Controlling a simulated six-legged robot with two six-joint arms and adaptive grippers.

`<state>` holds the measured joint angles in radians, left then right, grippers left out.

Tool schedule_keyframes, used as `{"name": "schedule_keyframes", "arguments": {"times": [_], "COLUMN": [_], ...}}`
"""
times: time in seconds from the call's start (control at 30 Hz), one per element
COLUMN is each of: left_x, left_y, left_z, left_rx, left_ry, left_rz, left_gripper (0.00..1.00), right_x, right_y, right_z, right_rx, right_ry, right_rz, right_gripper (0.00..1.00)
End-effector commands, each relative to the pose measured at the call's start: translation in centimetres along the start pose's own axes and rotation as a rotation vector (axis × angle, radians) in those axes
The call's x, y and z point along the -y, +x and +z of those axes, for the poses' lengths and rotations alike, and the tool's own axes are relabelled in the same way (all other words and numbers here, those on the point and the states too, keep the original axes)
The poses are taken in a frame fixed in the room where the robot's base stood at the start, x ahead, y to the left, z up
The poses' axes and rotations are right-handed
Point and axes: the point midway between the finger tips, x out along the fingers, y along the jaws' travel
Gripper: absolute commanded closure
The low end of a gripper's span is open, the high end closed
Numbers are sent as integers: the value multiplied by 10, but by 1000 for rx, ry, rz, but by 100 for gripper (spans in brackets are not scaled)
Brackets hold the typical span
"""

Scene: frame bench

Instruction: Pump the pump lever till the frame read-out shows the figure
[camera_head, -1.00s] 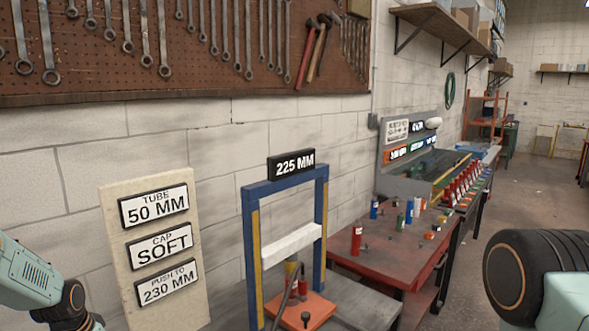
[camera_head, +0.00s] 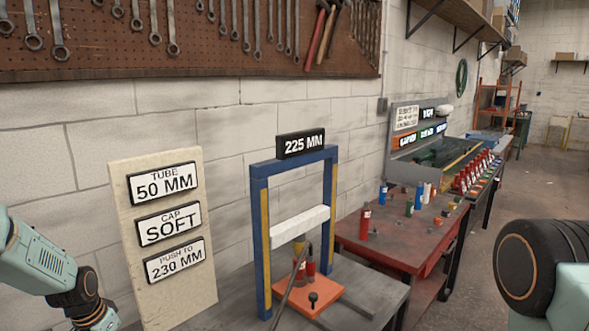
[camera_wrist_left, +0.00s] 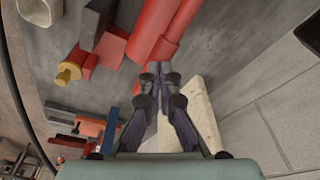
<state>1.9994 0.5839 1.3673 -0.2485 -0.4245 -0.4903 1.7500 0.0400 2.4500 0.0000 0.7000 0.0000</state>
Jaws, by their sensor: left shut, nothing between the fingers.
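The frame read-out (camera_head: 301,144) shows 225 MM on top of the blue press frame (camera_head: 261,235) in the head view. The cream board (camera_head: 131,230) at its left reads TUBE 50 MM, CAP SOFT and PUSH TO 230 MM. In the left wrist view, my left gripper (camera_wrist_left: 158,72) is shut and empty. Its tips appear close to red cylindrical parts (camera_wrist_left: 158,30); I cannot tell whether these belong to the pump lever, or whether they touch. In the head view the left arm enters at lower left, its fingers out of frame. My right gripper is out of view.
A white crossbar (camera_head: 290,231) spans the frame above an orange plate (camera_head: 322,298). A dark slanted rod (camera_head: 291,280) crosses in front. A red table (camera_head: 375,247) with small coloured cylinders stands to the right. The wall with hanging wrenches is behind; floor is clear at right.

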Motion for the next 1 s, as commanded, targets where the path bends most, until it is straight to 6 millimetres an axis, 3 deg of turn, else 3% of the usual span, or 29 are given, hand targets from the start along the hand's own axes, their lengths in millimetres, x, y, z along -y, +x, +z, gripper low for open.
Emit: {"name": "schedule_keyframes", "arguments": {"times": [0.03, 0.47, 0.67, 1.0], "left_x": [0, 0, 0, 0], "left_y": [10, 49, 38, -4], "left_z": [3, 11, 8, -1], "left_rx": [2, 3, 2, 1], "left_ry": [0, 0, 0, 0], "left_rz": [0, 1, 1, 0], "left_gripper": [100, 100, 100, 100], "right_x": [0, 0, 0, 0], "right_y": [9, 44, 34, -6], "right_z": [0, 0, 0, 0], "right_rx": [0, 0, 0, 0], "right_ry": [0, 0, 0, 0], "right_rz": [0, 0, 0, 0], "right_gripper": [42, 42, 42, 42]}}
